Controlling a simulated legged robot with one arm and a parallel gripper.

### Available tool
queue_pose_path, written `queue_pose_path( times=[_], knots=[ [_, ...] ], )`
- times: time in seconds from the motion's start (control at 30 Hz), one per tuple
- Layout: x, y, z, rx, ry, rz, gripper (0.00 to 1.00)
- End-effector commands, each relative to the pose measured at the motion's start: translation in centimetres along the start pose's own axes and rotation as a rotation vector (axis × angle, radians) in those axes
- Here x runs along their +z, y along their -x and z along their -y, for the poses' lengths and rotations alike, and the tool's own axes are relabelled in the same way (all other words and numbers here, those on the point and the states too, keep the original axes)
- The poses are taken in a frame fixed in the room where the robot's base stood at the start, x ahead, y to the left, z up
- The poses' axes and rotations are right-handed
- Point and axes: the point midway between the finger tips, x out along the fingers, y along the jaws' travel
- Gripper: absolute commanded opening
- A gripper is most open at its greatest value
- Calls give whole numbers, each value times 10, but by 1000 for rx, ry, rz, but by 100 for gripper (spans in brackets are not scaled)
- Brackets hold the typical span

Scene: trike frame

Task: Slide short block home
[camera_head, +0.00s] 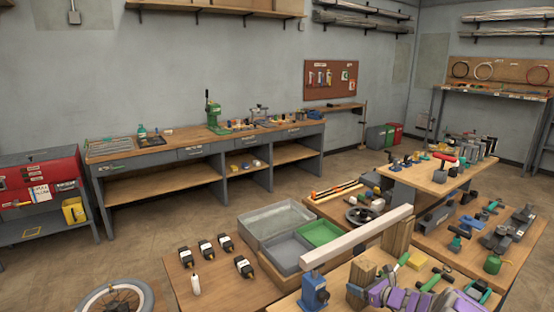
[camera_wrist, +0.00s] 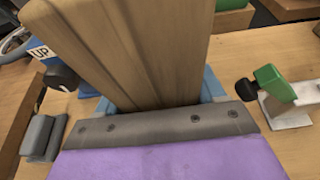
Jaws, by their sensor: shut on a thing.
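A short wooden block (camera_head: 363,272) stands at the front of the bench in the head view. In the wrist view the wooden block (camera_wrist: 150,45) fills the upper middle, with its grain running away from me. My gripper (camera_wrist: 157,98) is shut on this block, with blue finger parts showing at both sides of its near end. In the head view my purple and grey gripper (camera_head: 376,291) is low beside the short block. A taller wooden block (camera_head: 398,238) stands behind, under a long pale beam (camera_head: 358,238). The block's lower contact is hidden.
A green-handled clamp (camera_wrist: 272,84) is close on the right in the wrist view. A small grey piece (camera_wrist: 42,138) lies on the left. Grey trays (camera_head: 278,218) stand farther back.

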Motion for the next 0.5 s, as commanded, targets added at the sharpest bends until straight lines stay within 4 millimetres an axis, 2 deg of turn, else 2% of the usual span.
queue_pose_path(
  times=[0.5],
  knots=[
    [4,-11,-1,1,0,-1,33]
  ],
)
